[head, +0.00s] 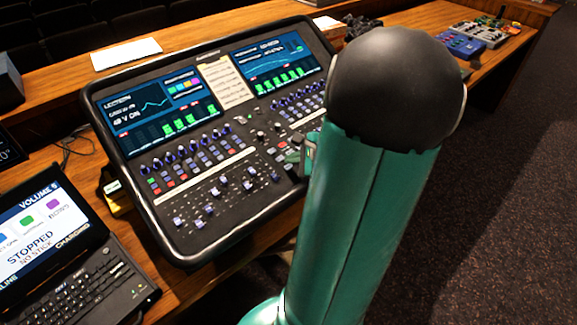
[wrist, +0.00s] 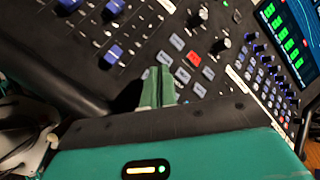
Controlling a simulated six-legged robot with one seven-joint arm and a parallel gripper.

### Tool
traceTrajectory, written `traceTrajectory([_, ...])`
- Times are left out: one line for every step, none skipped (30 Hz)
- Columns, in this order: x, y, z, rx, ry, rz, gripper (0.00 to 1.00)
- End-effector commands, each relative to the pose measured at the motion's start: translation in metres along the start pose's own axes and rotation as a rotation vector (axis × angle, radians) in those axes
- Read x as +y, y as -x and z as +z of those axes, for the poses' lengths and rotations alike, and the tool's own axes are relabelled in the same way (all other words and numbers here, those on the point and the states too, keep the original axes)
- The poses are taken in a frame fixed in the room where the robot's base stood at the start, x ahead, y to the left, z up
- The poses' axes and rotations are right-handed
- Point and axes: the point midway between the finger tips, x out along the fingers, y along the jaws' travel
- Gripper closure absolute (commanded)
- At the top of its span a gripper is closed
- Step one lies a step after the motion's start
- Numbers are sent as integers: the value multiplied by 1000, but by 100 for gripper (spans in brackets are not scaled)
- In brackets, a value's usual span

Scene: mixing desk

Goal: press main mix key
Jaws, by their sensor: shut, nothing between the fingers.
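The mixing desk (head: 215,236) is a dark console with two screens, rows of faders and small keys. In the wrist view its panel (wrist: 145,52) fills the upper part. My gripper (wrist: 157,84) is shut and empty, its green fingertips over the panel beside a cluster of grey keys (wrist: 182,76). A red key (wrist: 194,58) lies among them, up and right of the fingertips. Key labels are too small to read, so I cannot tell which is the main mix key. Whether the fingertips touch the panel is unclear. In the head view my arm hides most of my gripper.
A laptop (head: 103,282) stands at lower left, near a small yellow item (head: 118,204). A white paper (head: 126,54) lies behind the desk. Blue and grey devices (head: 462,45) sit farther right on the wooden table (head: 407,24). Carpeted floor (head: 500,190) is clear at right.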

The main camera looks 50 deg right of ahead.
Motion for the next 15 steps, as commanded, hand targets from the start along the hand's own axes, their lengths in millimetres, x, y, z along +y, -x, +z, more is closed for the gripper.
traceTrajectory([1, -1, 0, 0, -1, 1, 100])
traceTrajectory([1, -2, -1, 0, -1, 1, 100])
traceTrajectory([2, -3, -2, 0, -2, 1, 100])
traceTrajectory([3, -3, -2, 0, -2, 1, 100])
traceTrajectory([3, -4, -3, -1, -2, 1, 100])
traceTrajectory([4, -5, -3, -1, -1, 2, 100])
traceTrajectory([4, -6, -4, -1, -1, 2, 100])
traceTrajectory([5, -6, -4, -1, 0, 2, 100])
traceTrajectory([5, -6, -4, -1, 0, 1, 100])
traceTrajectory([4, -6, -4, 0, 0, 1, 100])
traceTrajectory([4, -6, -4, 0, 0, 1, 100])
traceTrajectory([4, -6, -4, 0, 0, 1, 100])
traceTrajectory([4, -6, -4, 0, 0, 1, 100])
traceTrajectory([4, -6, -4, 0, 0, 1, 100])
traceTrajectory([4, -6, -4, 0, 0, 1, 100])
